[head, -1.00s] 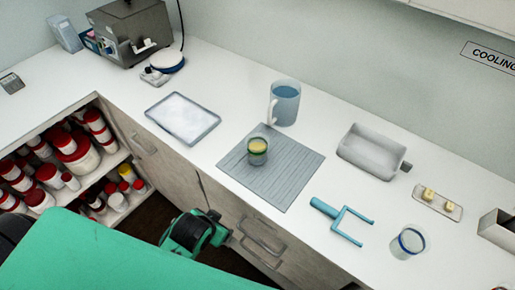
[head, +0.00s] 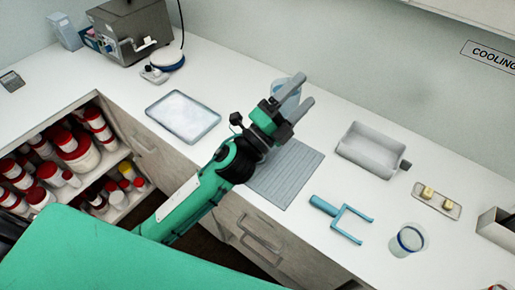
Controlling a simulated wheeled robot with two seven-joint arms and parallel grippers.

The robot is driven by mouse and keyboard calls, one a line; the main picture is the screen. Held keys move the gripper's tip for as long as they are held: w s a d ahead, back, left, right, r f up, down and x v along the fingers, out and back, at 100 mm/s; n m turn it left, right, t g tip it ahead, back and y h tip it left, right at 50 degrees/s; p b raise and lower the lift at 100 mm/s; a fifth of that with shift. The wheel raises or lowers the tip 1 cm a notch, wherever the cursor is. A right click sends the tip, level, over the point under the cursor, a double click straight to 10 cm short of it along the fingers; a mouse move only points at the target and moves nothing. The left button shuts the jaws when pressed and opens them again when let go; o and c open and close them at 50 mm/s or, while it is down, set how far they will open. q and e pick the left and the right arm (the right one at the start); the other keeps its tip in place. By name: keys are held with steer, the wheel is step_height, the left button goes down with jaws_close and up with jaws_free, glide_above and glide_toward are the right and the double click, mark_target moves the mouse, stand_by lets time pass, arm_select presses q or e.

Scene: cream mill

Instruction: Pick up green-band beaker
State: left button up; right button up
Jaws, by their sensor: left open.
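My left gripper (head: 298,96) reaches in over the counter, its two grey fingers apart and pointing toward the wall. It is above the grey ribbed mat (head: 290,178). The green-band beaker is hidden now behind my left gripper and wrist; a second ago it stood upright on the mat with yellowish contents. I cannot tell how far the fingers are from it. My right gripper is not in view.
A blue-filled jug (head: 279,88) stands behind my fingers, mostly covered. A clear tray (head: 183,117) lies left of the mat. A grey pan (head: 372,150), a blue fork-shaped tool (head: 341,219) and a blue-banded beaker (head: 407,240) are to the right.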

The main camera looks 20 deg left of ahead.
arm_select(q)
steer(key=s+d+m+g+h, duration=0.5)
steer(key=d+m+g+h, duration=0.35)
steer(key=m+g, duration=0.85)
step_height(320, 180, down, 7)
steer(key=d+m+g+y, duration=0.2)
steer(key=m+g+y, duration=0.2)
steer(key=m+y, duration=0.55)
steer(key=w+a+f+m+t+y, duration=0.1)
steer(key=w+a+f+m+y, duration=0.2)
steer(key=a, duration=0.4)
steer(key=w+a+f+m+y, duration=0.1)
steer(key=w+a+y, duration=0.2)
steer(key=a+y, duration=0.3)
steer(key=w+a+f+m+t+y, duration=0.1)
steer(key=w+a+f+m+y, duration=0.2)
steer(key=a, duration=0.5)
steer(key=shift+n+y, duration=0.3)
steer(key=shift+n, duration=0.05)
step_height(320, 180, down, 11)
steer(key=p, duration=0.4)
steer(key=shift+w+d+f+p, duration=0.1)
steer(key=shift+f+p, duration=0.1)
steer(key=shift+p, duration=0.1)
steer(key=shift+f, duration=0.5)
steer(key=c, duration=0.7)
steer(key=shift+c, duration=0.5)
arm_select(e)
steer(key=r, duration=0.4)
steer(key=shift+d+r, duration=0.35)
